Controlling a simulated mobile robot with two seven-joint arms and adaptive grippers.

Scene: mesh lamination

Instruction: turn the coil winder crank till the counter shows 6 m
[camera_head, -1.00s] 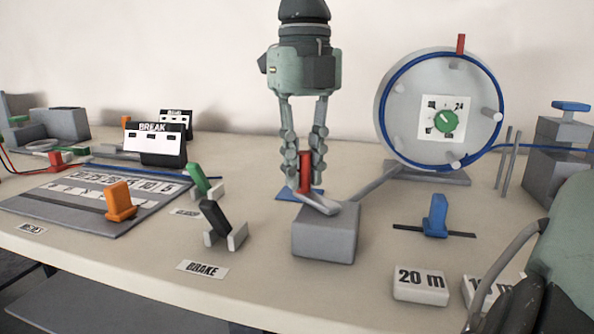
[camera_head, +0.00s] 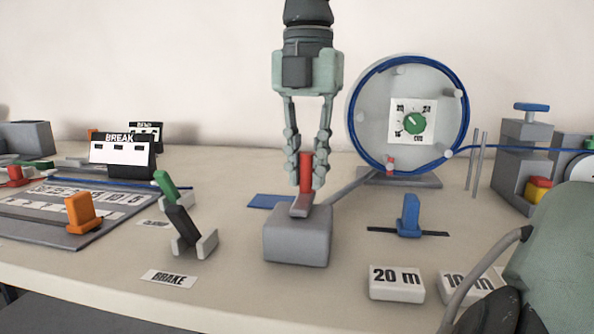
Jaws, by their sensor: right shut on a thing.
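The crank has a red handle (camera_head: 307,170) on a short grey arm (camera_head: 301,206), on top of a grey block (camera_head: 297,240). My right gripper (camera_head: 306,182) reaches down from above and is shut on the upright red handle. The winder wheel (camera_head: 375,98) stands behind to the right, with blue line around its rim and several white pegs. A dial with a green knob (camera_head: 414,123) and small numbers is at its middle; I cannot read its value reliably. My left gripper is not in view.
A black brake lever (camera_head: 184,228) and a green lever (camera_head: 166,186) stand left of the block. A blue lever (camera_head: 409,215) and a "20 m" block (camera_head: 397,283) are at right. An orange slider (camera_head: 82,213) sits on a ruled board. My arm fills the lower right.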

